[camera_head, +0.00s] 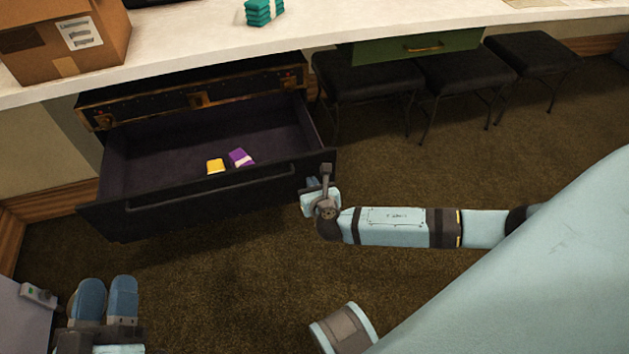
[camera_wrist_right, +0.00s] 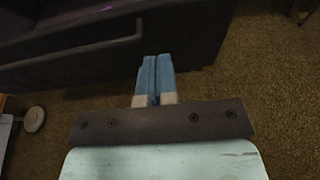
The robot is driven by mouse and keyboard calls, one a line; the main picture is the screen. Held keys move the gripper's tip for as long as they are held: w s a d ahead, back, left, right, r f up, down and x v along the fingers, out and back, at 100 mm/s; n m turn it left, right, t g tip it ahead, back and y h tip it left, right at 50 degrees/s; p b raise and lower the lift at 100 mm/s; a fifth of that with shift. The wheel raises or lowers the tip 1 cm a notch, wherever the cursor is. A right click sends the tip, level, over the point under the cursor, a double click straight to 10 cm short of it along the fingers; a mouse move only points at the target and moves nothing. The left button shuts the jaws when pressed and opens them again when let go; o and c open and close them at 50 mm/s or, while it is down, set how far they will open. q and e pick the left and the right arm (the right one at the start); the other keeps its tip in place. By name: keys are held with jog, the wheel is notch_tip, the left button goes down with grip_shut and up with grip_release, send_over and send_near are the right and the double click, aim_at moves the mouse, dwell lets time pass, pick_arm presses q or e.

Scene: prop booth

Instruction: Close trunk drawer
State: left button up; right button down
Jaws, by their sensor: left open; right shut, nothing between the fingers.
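The trunk drawer (camera_head: 190,207) is pulled out below the counter, its dark front and long handle facing me. A yellow item (camera_head: 215,166) and a purple item (camera_head: 241,158) lie inside it. The trunk (camera_head: 190,97) with brass trim stands behind it. My right gripper (camera_head: 308,188) is at the right end of the drawer front; its fingers are together and empty. In the right wrist view the shut blue fingers (camera_wrist_right: 155,75) point at the drawer front (camera_wrist_right: 190,45), near the end of its handle; I cannot tell if they touch. My left gripper (camera_head: 105,298) is open at the lower left, apart from the drawer.
A white counter (camera_head: 330,32) runs above the trunk, with a cardboard box (camera_head: 60,42) and a teal stack (camera_head: 264,12) on it. Black stools (camera_head: 365,75) stand right of the drawer. Brown carpet (camera_head: 230,270) in front is clear.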

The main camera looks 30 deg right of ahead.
aim_at(300, 159)
jog(key=b+x, duration=0.1)
jog(key=x, duration=0.2)
jog(key=b+x, duration=0.1)
jog(key=x, duration=0.2)
jog(key=r+b+x, duration=0.1)
jog(key=x, duration=0.2)
jog(key=shift+w+d+f, duration=0.1)
jog(key=shift+w, duration=0.3)
pick_arm(q)
jog(key=shift+g, duration=0.9)
jog(key=f, duration=0.5)
jog(key=shift+w+d, duration=0.2)
jog(key=shift+d, duration=0.1)
jog(key=shift+r, duration=0.1)
pick_arm(e)
jog(key=shift+w, duration=0.15)
